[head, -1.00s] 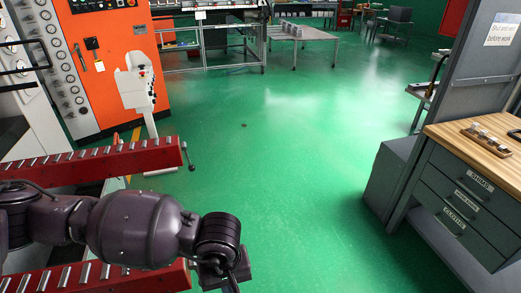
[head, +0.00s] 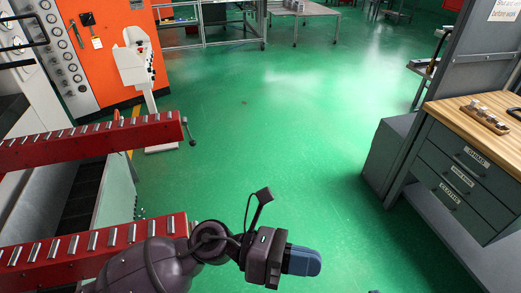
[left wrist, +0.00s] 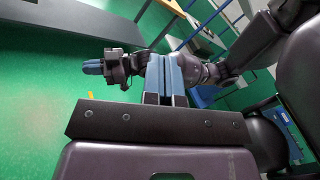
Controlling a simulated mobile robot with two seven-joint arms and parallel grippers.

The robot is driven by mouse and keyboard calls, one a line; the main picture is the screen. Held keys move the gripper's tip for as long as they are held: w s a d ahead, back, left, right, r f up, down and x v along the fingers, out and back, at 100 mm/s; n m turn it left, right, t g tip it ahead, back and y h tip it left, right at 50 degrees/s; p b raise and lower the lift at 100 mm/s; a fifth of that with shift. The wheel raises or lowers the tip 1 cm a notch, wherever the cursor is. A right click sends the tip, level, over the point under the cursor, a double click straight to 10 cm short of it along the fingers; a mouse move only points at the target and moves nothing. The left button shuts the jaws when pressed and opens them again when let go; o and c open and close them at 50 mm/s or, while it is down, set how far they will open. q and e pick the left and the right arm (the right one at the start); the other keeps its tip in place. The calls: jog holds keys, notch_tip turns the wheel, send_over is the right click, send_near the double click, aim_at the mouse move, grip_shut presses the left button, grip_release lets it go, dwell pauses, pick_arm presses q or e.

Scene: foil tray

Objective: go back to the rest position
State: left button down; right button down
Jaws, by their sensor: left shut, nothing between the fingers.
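My left gripper (head: 306,262) is low in the middle of the head view, its blue fingers pointing right. In the left wrist view its two blue fingers (left wrist: 165,78) lie together with nothing between them. My right gripper (left wrist: 93,67) shows small in the left wrist view, left of my left fingers. Its blue fingertips look side by side and closed, with nothing seen in them. The right gripper is outside the head view. No foil tray shows.
Red roller rails (head: 90,140) stand at the left, close to my left arm. A grey drawer cabinet (head: 455,180) with a wooden top stands at the right. An orange machine (head: 110,60) is behind the rails. The green floor (head: 270,150) between is clear.

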pick_arm(q)
jog(key=w+a+f+n+t+y, duration=0.35)
jog(key=w+a+n+t, duration=0.35)
jog(key=n+t, duration=0.65)
jog(key=w+a+f+n+t+y, duration=0.2)
jog(key=w+a+n+t+y, duration=0.5)
jog(key=n, duration=1.2)
jog(key=s+a+f+n+g+y, duration=0.2)
jog(key=s+a+f+n+y, duration=0.2)
jog(key=s+a+f+n, duration=0.2)
jog(key=s+a+f+n+g+y, duration=0.2)
jog(key=s+a+f+n, duration=0.5)
jog(key=a+f+n, duration=0.4)
jog(key=a+f+y, duration=0.1)
jog(key=a, duration=0.3)
jog(key=shift+s+a+f+g+y, duration=0.15)
jog(key=shift+s+f+g+y, duration=0.05)
jog(key=shift+f+g+y, duration=0.15)
jog(key=shift+n, duration=0.25)
